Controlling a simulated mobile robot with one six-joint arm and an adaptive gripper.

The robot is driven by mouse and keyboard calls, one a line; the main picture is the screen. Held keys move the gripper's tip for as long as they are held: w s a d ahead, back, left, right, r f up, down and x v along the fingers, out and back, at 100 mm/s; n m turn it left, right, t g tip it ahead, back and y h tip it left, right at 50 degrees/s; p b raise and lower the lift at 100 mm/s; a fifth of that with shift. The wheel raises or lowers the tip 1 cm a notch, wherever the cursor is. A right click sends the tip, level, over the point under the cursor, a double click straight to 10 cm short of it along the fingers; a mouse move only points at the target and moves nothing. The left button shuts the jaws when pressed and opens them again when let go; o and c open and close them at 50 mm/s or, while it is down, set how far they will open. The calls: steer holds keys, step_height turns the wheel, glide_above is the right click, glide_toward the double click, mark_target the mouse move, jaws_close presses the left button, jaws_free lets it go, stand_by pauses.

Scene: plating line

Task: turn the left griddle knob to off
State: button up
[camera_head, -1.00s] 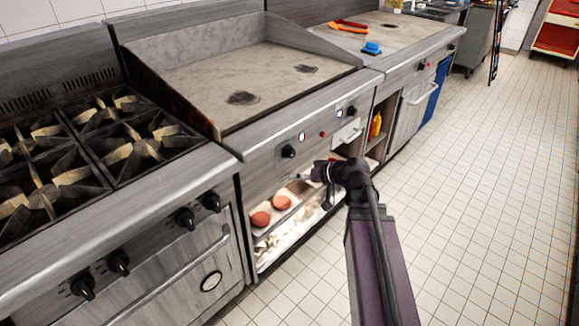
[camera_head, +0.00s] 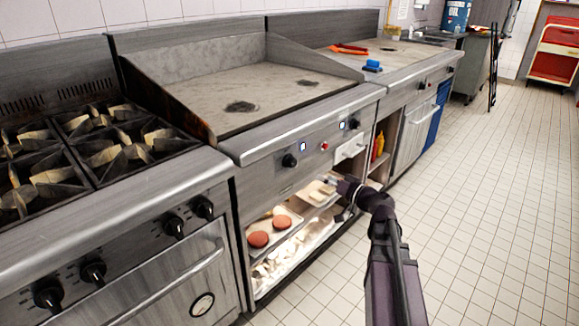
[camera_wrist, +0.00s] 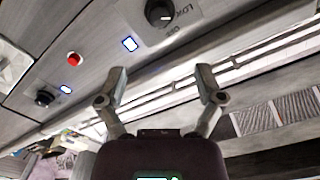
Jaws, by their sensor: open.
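The left griddle knob (camera_head: 289,160) is a round black knob on the griddle's front panel (camera_head: 270,178), left of a lit display. In the wrist view the large dark knob (camera_wrist: 159,12) at the top, with "LOW" and "OFF" marks beside it, looks like the same one. I cannot tell its exact setting. My gripper (camera_head: 343,186) is to the right of and below this knob in the head view, apart from it. In the wrist view its two fingers (camera_wrist: 160,78) are spread and empty, with the knob beyond them.
A red button (camera_head: 324,146) and the right griddle knob (camera_head: 353,124) share the panel. Below is a lit open shelf with red round items (camera_head: 258,239). A range (camera_head: 110,150) with several burners and knobs stands left. The tiled floor (camera_head: 480,220) is clear at right.

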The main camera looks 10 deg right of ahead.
mark_target(294, 163)
steer(key=shift+w+a, duration=0.1)
steer(key=shift+w, duration=0.05)
steer(key=x, duration=1.3)
steer(key=shift+w+a, duration=0.2)
